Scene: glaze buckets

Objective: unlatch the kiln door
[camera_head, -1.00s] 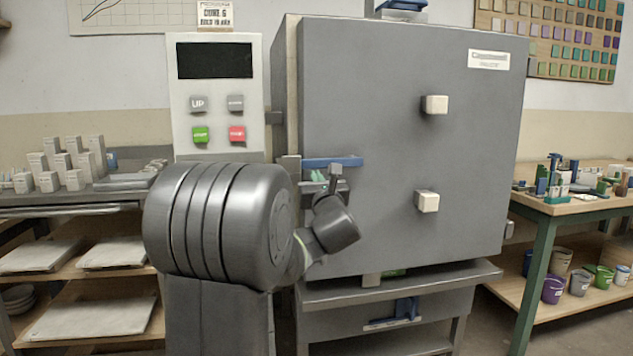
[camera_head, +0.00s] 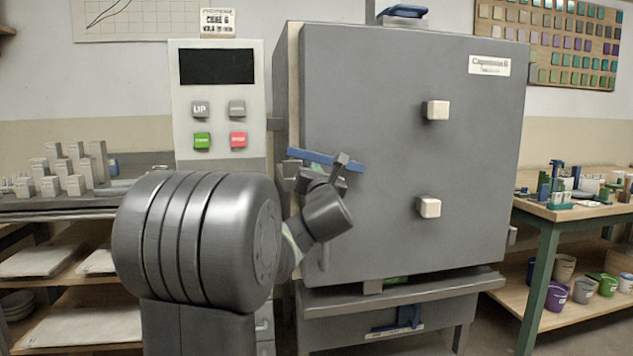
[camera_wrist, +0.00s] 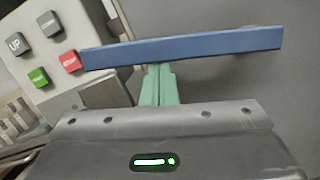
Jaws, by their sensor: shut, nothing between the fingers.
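The kiln door (camera_head: 385,210) is grey and looks closed. Its latch is a blue bar (camera_head: 325,158) at the door's left edge, tilted in the head view with its left end higher than its right. In the wrist view the blue bar (camera_wrist: 190,46) crosses the upper part of the picture. My gripper (camera_wrist: 158,70) has its green fingers together and empty, with the tips at the bar's lower edge; they look to touch it. In the head view my wrist is below the bar and partly hides the latch mount.
A control panel (camera_head: 218,95) with buttons stands left of the door. Two pale knobs (camera_head: 435,110) stick out of the door. A ledge (camera_head: 400,293) runs below it. Shelves are at left, and a workbench (camera_head: 575,212) with buckets beneath is at right.

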